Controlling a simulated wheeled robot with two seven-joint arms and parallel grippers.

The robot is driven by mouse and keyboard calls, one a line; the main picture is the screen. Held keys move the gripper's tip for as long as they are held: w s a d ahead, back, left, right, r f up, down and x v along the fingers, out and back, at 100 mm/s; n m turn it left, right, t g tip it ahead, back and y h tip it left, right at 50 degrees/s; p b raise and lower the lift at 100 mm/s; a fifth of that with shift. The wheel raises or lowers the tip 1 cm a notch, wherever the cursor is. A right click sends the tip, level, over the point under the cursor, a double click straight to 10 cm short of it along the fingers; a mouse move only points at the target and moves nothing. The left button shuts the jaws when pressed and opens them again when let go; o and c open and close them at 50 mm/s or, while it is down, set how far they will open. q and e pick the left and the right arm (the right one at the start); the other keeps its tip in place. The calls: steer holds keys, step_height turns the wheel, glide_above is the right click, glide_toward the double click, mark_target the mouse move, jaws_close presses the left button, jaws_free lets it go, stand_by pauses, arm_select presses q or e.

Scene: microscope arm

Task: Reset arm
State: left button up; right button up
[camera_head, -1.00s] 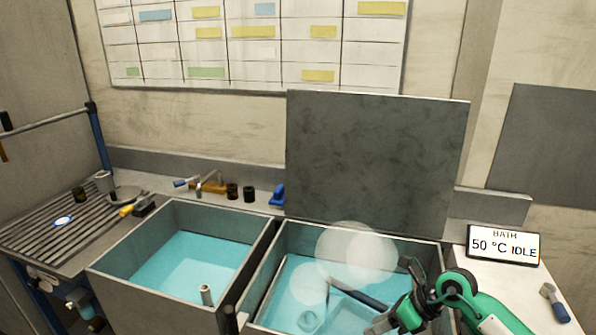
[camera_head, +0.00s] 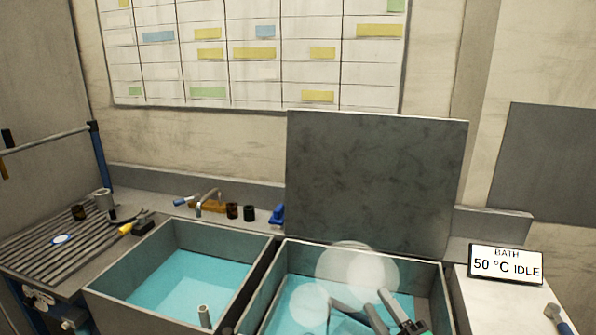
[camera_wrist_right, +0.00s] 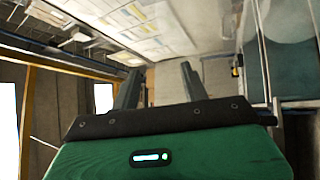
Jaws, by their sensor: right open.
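My right gripper (camera_head: 376,300) shows at the bottom of the head view, in front of the right basin (camera_head: 440,290). Its two dark fingers are apart with nothing visible between them. In the right wrist view the fingers (camera_wrist_right: 159,75) also stand open and empty above my green wrist. The right basin holds blue liquid under pale vapour, and a grey shape in it is partly hidden. My left gripper is out of view.
A raised grey lid panel (camera_head: 375,180) stands behind the right basin. The left basin (camera_head: 125,283) also holds blue liquid. A display (camera_head: 506,264) reads 50 °C IDLE.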

steer(key=s+d+f+m+g+h, duration=0.65)
steer(key=d+f+m+h, duration=0.35)
steer(key=f+m, duration=0.4)
steer(key=s+a+f+m+g, duration=0.1)
steer(key=s+f+m+g, duration=0.15)
steer(key=s, duration=0.45)
steer(key=s+a+f+m+g+y, duration=0.1)
steer(key=s+f+g, duration=0.3)
steer(key=s, duration=0.2)
steer(key=s+a+f+m+g, duration=0.1)
steer(key=s+f+g, duration=0.2)
steer(key=s, duration=0.4)
step_height(320, 180, down, 31)
steer(key=g, duration=0.2)
steer(key=s+d+f, duration=0.3)
steer(key=s+f, duration=1.7)
steer(key=shift+d+g, duration=0.15)
steer(key=shift+g, duration=0.25)
